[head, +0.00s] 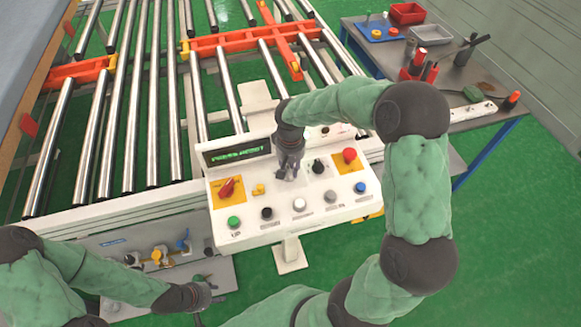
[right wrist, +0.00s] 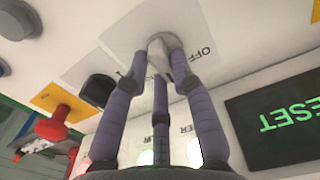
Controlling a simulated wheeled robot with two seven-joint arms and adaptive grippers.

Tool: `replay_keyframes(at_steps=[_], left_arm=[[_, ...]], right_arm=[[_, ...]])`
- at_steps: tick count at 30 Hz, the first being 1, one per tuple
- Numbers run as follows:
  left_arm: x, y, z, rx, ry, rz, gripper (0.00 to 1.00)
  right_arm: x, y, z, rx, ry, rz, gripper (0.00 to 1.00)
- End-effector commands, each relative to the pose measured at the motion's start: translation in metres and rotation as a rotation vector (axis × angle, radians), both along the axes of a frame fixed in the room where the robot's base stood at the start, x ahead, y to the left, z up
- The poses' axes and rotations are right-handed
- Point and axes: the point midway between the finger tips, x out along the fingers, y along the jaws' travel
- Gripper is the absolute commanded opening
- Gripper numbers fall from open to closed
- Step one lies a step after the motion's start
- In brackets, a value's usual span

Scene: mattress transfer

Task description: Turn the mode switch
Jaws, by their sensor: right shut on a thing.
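The white control panel (head: 283,222) stands in front of the rollers. My right gripper (head: 291,172) is over its upper middle, pointing down. In the right wrist view my right gripper (right wrist: 163,62) has its three fingers closed around a pale grey knob (right wrist: 160,45), with "OFF" printed beside it. I cannot read a mode label on it; the head view hides this knob behind the gripper. A black knob (head: 318,166) sits just right of the gripper and also shows in the wrist view (right wrist: 98,90). My left gripper (head: 203,294) is low, left of the panel; its fingers are unclear.
A red switch (head: 228,187) and a red button (head: 349,155) sit on yellow plates at the panel's sides. Several push buttons line the front. A green-lettered display (head: 236,152) is at the back left. A tool table (head: 460,75) stands at right; green floor is clear.

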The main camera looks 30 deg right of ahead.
Motion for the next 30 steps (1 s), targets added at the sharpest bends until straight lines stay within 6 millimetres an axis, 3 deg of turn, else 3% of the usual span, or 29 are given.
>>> replay_keyframes(at_steps=[5,6,9,21,26,30], left_arm=[[0.0,0.0,0.0,0.0,0.0,0.0,0.4],[0.0,0.0,0.0,0.0,0.0,0.0,0.4],[0.0,0.0,0.0,0.0,0.0,0.0,0.4],[0.0,0.0,0.0,0.0,0.0,0.0,0.4],[0.0,0.0,0.0,0.0,0.0,0.0,0.4],[0.0,0.0,0.0,0.0,0.0,0.0,0.4]], right_arm=[[-0.001,0.0,-0.001,0.0,0.002,0.001,0.0],[-0.001,0.0,-0.001,0.0,0.002,0.001,0.28],[-0.001,0.0,-0.001,0.0,0.002,0.001,0.49],[0.0,0.0,0.005,0.0,-0.001,0.002,0.49],[0.001,0.0,0.027,0.0,-0.005,0.002,0.49],[0.001,0.0,0.055,-0.001,-0.006,0.001,0.49]])
